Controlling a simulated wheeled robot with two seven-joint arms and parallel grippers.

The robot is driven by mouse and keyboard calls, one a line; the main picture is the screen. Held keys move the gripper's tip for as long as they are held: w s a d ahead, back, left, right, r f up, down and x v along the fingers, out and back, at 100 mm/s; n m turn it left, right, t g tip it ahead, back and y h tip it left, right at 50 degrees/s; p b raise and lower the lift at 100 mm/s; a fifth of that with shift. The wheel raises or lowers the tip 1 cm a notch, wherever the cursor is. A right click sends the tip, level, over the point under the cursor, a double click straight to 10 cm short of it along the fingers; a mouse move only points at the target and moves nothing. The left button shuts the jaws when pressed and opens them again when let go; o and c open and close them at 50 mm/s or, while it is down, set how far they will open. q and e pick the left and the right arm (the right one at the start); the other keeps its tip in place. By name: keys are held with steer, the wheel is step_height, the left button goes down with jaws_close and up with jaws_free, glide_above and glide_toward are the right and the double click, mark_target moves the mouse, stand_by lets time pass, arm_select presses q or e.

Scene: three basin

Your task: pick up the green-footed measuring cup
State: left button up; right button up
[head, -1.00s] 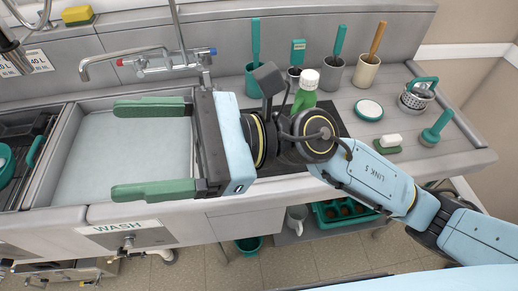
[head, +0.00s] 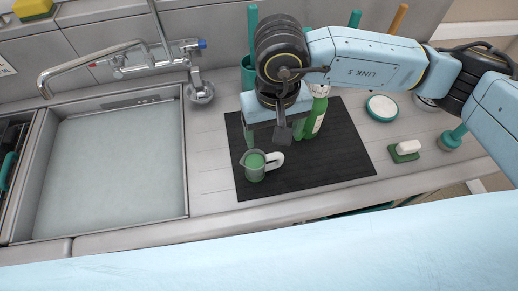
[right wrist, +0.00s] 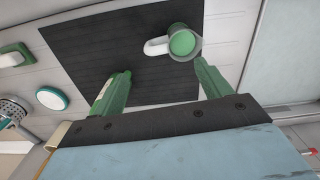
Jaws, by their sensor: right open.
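The measuring cup (head: 254,170) stands upright on the black mat (head: 335,172). It is a clear grey cup with green inside and a white handle pointing right. In the right wrist view the cup (right wrist: 183,42) lies just beyond the fingertips, nearer the right-hand finger, with its handle pointing left. My right gripper (head: 272,138) is above the mat, behind the cup in the head view, pointing down. Its green fingers (right wrist: 160,72) are open with nothing between them. My left gripper is out of view.
A green bottle (head: 317,115) stands close beside my right gripper, partly hidden by it. The sink basin (head: 120,170) and faucet (head: 100,60) are to the left. A soap dish (head: 404,151), a round white-topped item (head: 382,108) and a scrubber (head: 452,138) sit to the right. The mat's front right is clear.

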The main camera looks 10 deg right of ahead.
mark_target(273, 156)
steer(key=f, duration=0.6)
steer(key=shift+s, duration=0.4)
steer(key=shift+w+f, duration=0.1)
steer(key=shift+f, duration=0.25)
step_height(273, 156, down, 3)
steer(key=shift+w+d+r+p, duration=0.1)
steer(key=shift+d+r+p, duration=0.1)
steer(key=shift+p, duration=0.45)
step_height(273, 156, down, 2)
steer(key=shift+w+f, duration=0.1)
steer(key=shift+f, duration=0.35)
steer(key=shift+c, duration=0.4)
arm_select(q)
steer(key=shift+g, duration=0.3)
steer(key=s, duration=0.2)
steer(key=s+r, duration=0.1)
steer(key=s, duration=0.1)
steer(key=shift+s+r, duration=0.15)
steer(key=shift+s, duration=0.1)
arm_select(e)
steer(key=c, duration=1.2)
steer(key=shift+r, duration=0.2)
